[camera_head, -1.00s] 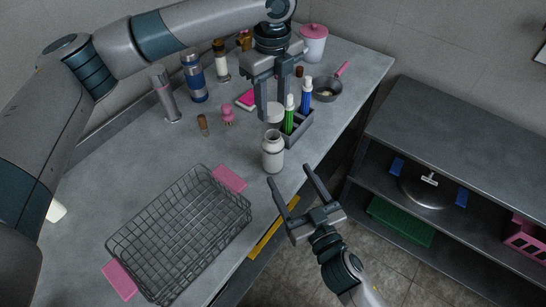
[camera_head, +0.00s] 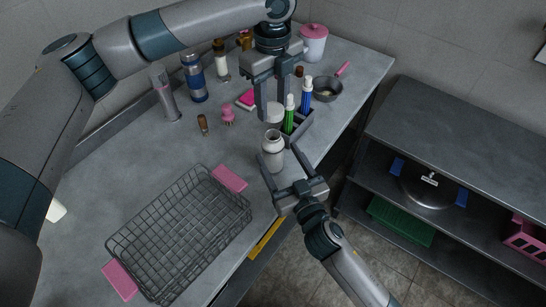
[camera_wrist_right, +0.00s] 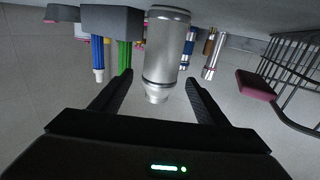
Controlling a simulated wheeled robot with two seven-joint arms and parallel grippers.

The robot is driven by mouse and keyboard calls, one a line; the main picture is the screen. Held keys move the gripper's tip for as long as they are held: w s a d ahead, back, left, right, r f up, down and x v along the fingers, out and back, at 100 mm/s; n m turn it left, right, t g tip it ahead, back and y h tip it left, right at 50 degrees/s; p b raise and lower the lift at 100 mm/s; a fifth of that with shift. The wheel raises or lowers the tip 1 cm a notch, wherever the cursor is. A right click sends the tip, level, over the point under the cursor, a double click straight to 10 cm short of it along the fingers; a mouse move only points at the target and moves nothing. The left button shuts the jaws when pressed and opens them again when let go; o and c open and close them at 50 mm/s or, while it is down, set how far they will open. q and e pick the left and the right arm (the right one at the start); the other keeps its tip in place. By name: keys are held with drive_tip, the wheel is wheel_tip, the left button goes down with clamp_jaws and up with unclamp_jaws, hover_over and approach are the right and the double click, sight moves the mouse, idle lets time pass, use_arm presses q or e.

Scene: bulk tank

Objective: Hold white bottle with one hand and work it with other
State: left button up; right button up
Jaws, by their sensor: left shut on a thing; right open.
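The white bottle (camera_head: 273,155) stands upright on the grey counter near its front edge, its round mouth facing up. My right gripper (camera_head: 279,152) is open, with one finger on each side of the bottle. In the right wrist view the bottle (camera_wrist_right: 167,50) appears upside down between the spread fingers, with gaps on both sides, so no grip shows. My left gripper (camera_head: 272,108) points down behind the bottle, shut on a round white piece (camera_head: 275,113) that looks like a lid. The fingers partly hide this piece, and it is apart from the bottle.
A grey caddy (camera_head: 303,129) with green and blue markers stands close behind the bottle. A wire basket (camera_head: 180,235) with pink handles fills the front left. A pan (camera_head: 327,89) lies behind.

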drive_tip(key=shift+x, duration=2.2)
drive_tip(key=shift+c, duration=0.3)
drive_tip(key=c, duration=1.5)
use_arm(q)
hover_over(272, 137)
drive_tip(key=shift+f, duration=2.5)
use_arm(e)
drive_tip(key=shift+c, duration=0.3)
